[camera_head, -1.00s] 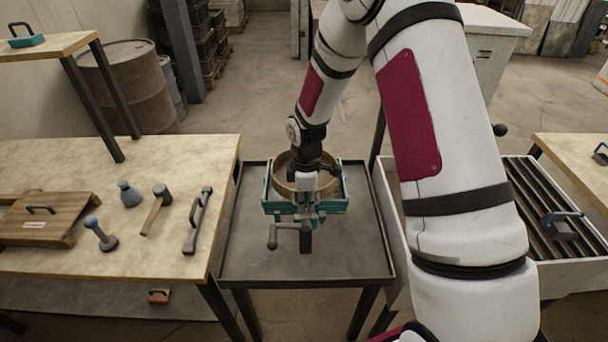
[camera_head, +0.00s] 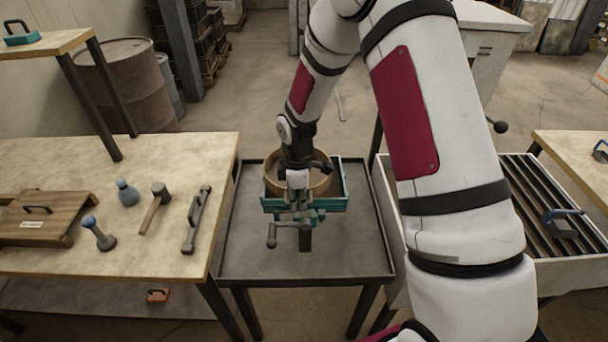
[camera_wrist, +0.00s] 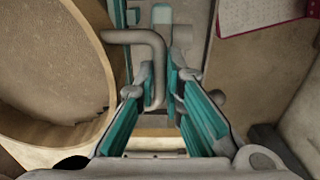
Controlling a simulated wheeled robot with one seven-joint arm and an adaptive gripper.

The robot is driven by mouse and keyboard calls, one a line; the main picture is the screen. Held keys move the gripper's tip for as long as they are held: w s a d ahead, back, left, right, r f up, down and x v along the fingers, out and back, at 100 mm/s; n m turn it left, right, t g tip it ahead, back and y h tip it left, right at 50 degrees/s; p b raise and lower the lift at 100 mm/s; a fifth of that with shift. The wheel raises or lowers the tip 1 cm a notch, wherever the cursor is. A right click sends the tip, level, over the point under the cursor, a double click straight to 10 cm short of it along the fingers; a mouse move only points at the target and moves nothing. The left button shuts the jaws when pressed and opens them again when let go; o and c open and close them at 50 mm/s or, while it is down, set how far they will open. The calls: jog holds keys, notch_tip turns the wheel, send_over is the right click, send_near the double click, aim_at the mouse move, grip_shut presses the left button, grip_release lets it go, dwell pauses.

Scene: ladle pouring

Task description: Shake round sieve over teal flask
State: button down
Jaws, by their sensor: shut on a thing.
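The round wooden sieve (camera_head: 324,186) is held level, as far as I can see, above the rectangular teal flask (camera_head: 336,206) on the dark metal table. The sieve sits toward the flask's left, and the flask's right end shows beside it. My gripper (camera_head: 300,207) is at the sieve's near side, shut on its handle. In the wrist view the sieve (camera_wrist: 30,130) fills the left side, and a grey bent rod runs from beside it to between the fingers of my gripper (camera_wrist: 164,88). The arm and gripper hide part of the sieve and flask.
The dark table (camera_head: 355,250) has a raised edge and free room around the flask. On the left bench are a mallet (camera_head: 155,205), a grey bar tool (camera_head: 196,220), a blue-grey bottle-like thing (camera_head: 127,193) and a wooden board (camera_head: 45,215). A slatted bin (camera_head: 560,272) stands to the right.

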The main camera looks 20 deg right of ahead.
jog(key=d, duration=0.1)
jog(key=s+d, duration=0.1)
jog(key=d, duration=0.2)
jog(key=shift+s+p, duration=0.25)
jog(key=shift+p, duration=0.15)
jog(key=a, duration=0.1)
jog(key=w+a, duration=0.1)
jog(key=a, duration=0.1)
jog(key=a+b, duration=0.1)
jog(key=shift+w+a, duration=0.3)
jog(key=shift+w, duration=0.05)
jog(key=shift+s+d+p, duration=0.15)
jog(key=shift+s+d, duration=0.1)
jog(key=shift+d, duration=0.55)
jog(key=shift+s+d+p, duration=0.2)
jog(key=shift+s+d, duration=0.1)
jog(key=shift+d, duration=0.5)
jog(key=shift+s+d+p, duration=0.15)
jog(key=shift+s+d, duration=0.1)
jog(key=shift+d, duration=0.55)
jog(key=c, duration=1.5)
grip_release()
jog(key=shift+r, duration=0.1)
jog(key=shift+r+p, duration=1.05)
jog(key=shift+r, duration=2.85)
